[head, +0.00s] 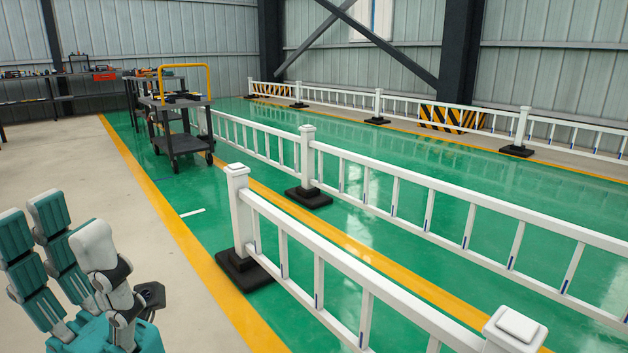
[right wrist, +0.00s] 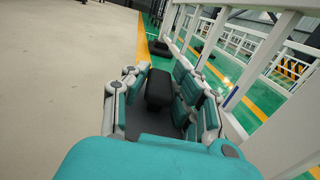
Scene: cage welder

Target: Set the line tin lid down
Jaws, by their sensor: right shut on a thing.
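My right gripper (right wrist: 160,108) shows in the right wrist view, with teal and white fingers on both sides. It is shut on a dark grey, flat thing, which I take to be the line tin lid (right wrist: 145,124). A black block-like part shows above it between the fingers, and I cannot tell if it belongs to the lid. The fingers and the teal wrist hide the lid's edges. The right gripper is not in the head view. My left gripper (head: 75,250) is at the lower left of the head view, its fingers spread and empty.
White fences (head: 420,200) on black feet run along the green floor; one rail passes close to the right of my right gripper. A grey cart (head: 180,125) with a yellow handle stands farther back. The pale floor (head: 100,170) at left is clear.

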